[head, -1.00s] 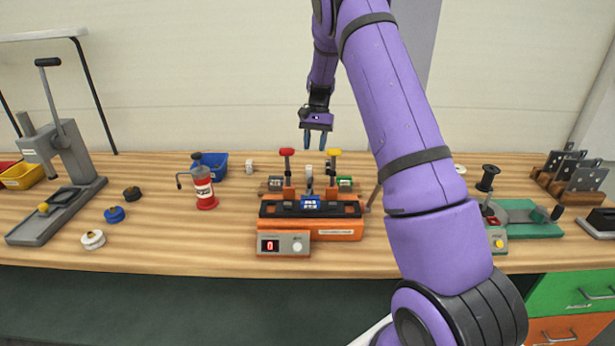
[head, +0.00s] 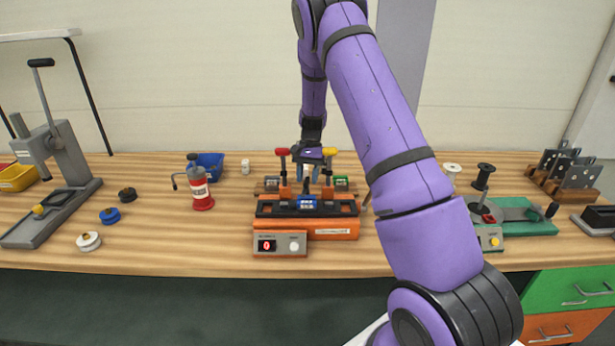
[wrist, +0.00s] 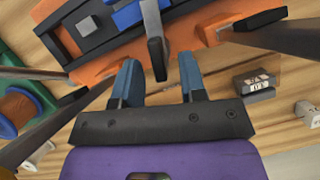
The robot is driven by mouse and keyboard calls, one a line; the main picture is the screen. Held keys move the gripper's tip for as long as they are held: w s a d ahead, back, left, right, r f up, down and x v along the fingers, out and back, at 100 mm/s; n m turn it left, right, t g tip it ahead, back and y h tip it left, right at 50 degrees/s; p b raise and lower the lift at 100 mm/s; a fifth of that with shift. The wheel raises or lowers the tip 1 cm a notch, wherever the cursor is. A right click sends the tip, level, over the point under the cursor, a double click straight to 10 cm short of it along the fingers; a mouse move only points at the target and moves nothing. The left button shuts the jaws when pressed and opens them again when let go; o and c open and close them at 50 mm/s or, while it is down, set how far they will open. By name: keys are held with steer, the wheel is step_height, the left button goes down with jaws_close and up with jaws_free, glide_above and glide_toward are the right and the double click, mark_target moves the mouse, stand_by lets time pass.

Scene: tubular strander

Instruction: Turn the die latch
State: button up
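The orange machine (head: 335,232) stands on the workbench, with a black bed and a blue block (head: 306,202) at its middle. An upright grey lever, which looks like the die latch (wrist: 152,30), rises at the machine's middle in the wrist view. I see gaps on both sides and cannot tell the depth exactly. In the head view my gripper (head: 307,172) is low over the machine, between the red and yellow handles.
The red-knobbed handle (head: 282,152) and yellow-knobbed handle (head: 329,153) stand close on both sides of my gripper. A green-based device (head: 520,217) is to the right. The bench front is clear.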

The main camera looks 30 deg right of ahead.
jaws_close()
steer(key=shift+s+m+t, duration=0.1)
steer(key=shift+m+t, duration=0.2)
steer(key=shift+m, duration=0.5)
jaws_free()
steer(key=shift+y, duration=0.3)
steer(key=v, duration=1.1)
steer(key=shift+f, duration=0.1)
